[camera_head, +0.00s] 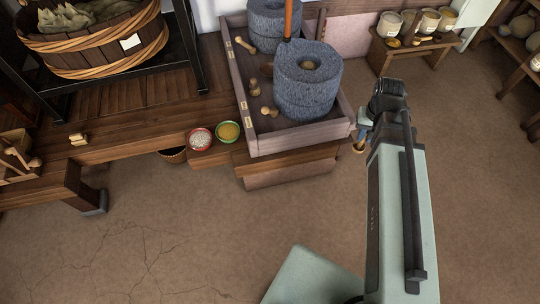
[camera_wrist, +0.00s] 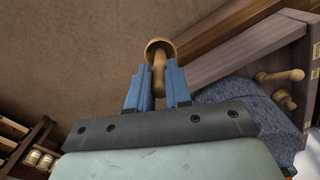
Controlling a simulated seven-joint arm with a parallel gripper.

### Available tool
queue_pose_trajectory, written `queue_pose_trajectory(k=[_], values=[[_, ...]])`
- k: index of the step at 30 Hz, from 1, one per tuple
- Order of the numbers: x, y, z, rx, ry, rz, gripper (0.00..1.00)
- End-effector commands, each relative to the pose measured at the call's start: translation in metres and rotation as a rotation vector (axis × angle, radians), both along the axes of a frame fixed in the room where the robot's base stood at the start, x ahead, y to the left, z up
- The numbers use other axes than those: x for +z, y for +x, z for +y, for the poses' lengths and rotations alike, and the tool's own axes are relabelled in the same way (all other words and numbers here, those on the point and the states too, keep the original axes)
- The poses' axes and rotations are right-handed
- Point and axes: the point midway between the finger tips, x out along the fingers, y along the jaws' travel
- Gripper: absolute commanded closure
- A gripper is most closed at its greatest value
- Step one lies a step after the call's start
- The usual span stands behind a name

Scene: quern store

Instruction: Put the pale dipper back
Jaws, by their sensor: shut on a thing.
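My gripper (camera_wrist: 158,78) is shut on the handle of a light tan wooden dipper (camera_wrist: 157,47), whose round end points away from my wrist. In the head view my gripper (camera_head: 362,132) is just off the right edge of the wooden tray, partly hidden by my arm, and the dipper's round end (camera_head: 358,148) hangs below it, clear of the tray. I cannot tell its shade well against the other wooden pieces.
The tray (camera_head: 302,139) holds two grey millstones (camera_head: 308,90) (camera_head: 270,22) and small wooden pieces (camera_head: 269,111). Red (camera_head: 200,138) and green-rimmed bowls (camera_head: 228,131) sit left of it. A small bench (camera_head: 409,52) with pots stands at back right. The floor right of my arm is open.

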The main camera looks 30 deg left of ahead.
Motion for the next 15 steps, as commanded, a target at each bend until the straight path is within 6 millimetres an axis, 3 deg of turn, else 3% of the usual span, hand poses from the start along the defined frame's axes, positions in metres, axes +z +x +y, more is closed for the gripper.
queue_pose_trajectory(k=[15], values=[[-0.033,-0.046,0.128,0.240,0.000,0.001,1.00]])
